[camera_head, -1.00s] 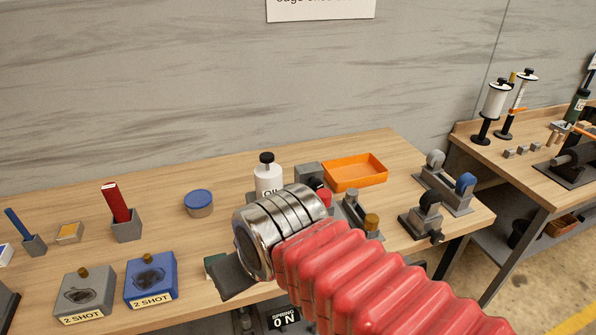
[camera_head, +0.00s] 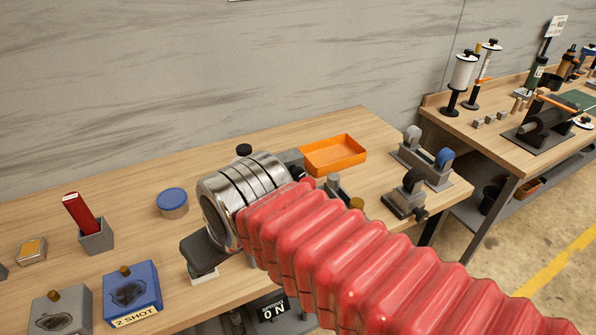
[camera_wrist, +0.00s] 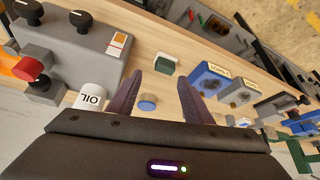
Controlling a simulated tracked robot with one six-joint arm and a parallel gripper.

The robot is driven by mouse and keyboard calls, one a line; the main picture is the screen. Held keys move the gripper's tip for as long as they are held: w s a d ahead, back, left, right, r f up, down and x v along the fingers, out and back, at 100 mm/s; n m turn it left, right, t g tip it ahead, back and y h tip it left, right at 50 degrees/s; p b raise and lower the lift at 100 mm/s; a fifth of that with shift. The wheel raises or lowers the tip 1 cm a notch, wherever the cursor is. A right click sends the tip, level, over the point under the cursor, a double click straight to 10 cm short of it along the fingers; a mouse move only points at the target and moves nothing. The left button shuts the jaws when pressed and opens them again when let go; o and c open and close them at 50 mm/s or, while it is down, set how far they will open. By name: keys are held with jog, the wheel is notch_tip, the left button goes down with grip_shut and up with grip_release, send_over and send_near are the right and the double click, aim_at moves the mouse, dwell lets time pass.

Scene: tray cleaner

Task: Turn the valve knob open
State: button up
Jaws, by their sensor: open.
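Another black knob (camera_wrist: 40,84) sits beside the button. I cannot tell which knob is the valve's. My gripper (camera_wrist: 167,80) is open and empty, its two dark fingers apart over the bench, to the right of the box and touching none of its knobs. In the head view my arm covers most of that box, and my dark gripper body hangs over the bench's front part with its fingertips not clear.
A white oil bottle (camera_wrist: 90,98) stands between the box and my left finger. A blue-lidded tin (camera_head: 172,201), an orange tray (camera_head: 334,155), a blue block (camera_head: 131,288) and a red item in a grey holder (camera_head: 84,218) stand on the bench.

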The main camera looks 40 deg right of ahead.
jog(key=shift+o, duration=0.5)
jog(key=w+d+r+m, duration=0.1)
jog(key=w+d+r, duration=0.4)
jog(key=d, duration=0.3)
jog(key=shift+d+r+m+h, duration=0.15)
jog(key=shift+r+m+h, duration=0.15)
jog(key=shift+r, duration=0.1)
notch_tip(320, 180, up, 6)
jog(key=m, duration=0.2)
send_over(299, 172)
jog(key=s+a, duration=0.2)
jog(key=a, duration=0.1)
jog(key=shift+g, duration=0.5)
jog(key=s, duration=0.1)
jog(key=s+d+f, duration=0.1)
jog(key=s+d, duration=0.1)
jog(key=shift+s+f, duration=0.2)
jog(key=shift+f, duration=0.1)
jog(key=shift+w+f, duration=0.1)
jog(key=shift+f, duration=0.05)
jog(key=x, duration=1.3)
jog(key=shift+d+f, duration=0.15)
jog(key=shift+f, duration=0.15)
